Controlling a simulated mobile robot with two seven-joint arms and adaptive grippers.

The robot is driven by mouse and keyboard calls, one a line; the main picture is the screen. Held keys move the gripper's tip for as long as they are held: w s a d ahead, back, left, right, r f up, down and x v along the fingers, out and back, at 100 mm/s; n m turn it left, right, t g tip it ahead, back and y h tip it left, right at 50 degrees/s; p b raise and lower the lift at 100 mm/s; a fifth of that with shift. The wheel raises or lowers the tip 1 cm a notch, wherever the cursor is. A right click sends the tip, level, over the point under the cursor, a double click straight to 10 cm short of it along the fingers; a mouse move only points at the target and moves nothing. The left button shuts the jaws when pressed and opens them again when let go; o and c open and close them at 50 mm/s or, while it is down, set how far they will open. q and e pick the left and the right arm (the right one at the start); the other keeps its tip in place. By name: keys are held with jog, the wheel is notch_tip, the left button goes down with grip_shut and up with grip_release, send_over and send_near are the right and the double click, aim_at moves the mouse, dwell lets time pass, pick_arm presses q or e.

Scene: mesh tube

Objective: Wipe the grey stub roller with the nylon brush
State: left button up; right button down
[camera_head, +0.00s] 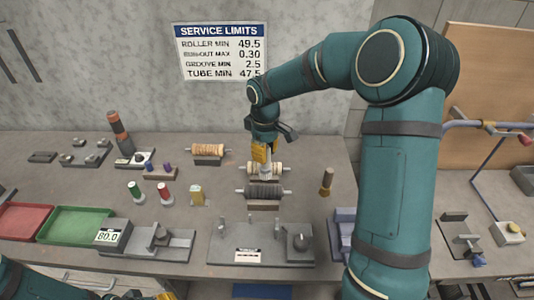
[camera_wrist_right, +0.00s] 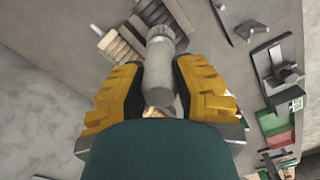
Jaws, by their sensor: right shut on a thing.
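The grey stub roller (camera_head: 263,191), dark and ribbed with thin pale shaft ends, lies crosswise on a brown stand near the middle of the bench. My right gripper (camera_head: 263,155) is just behind and above it in the head view, pointing down. Its yellow fingers are shut on a grey cylindrical thing that looks like the nylon brush (camera_head: 265,172). In the right wrist view the brush (camera_wrist_right: 158,75) sits between the two fingers (camera_wrist_right: 160,90). Contact between brush and roller cannot be made out. My left gripper (camera_head: 165,296) barely shows at the bottom edge; its jaws are cut off.
A cream roller (camera_head: 282,168) lies right behind the grey one, partly hidden by the gripper. An orange-tan roller (camera_head: 208,150) stands farther left. A dark-and-tan upright tool (camera_head: 326,182) stands to the right. A fixture plate (camera_head: 225,250) lies in front; green (camera_head: 75,223) and red trays (camera_head: 22,220) are left.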

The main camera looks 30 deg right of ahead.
jog(key=shift+r+p, duration=0.7)
jog(key=shift+r, duration=0.6)
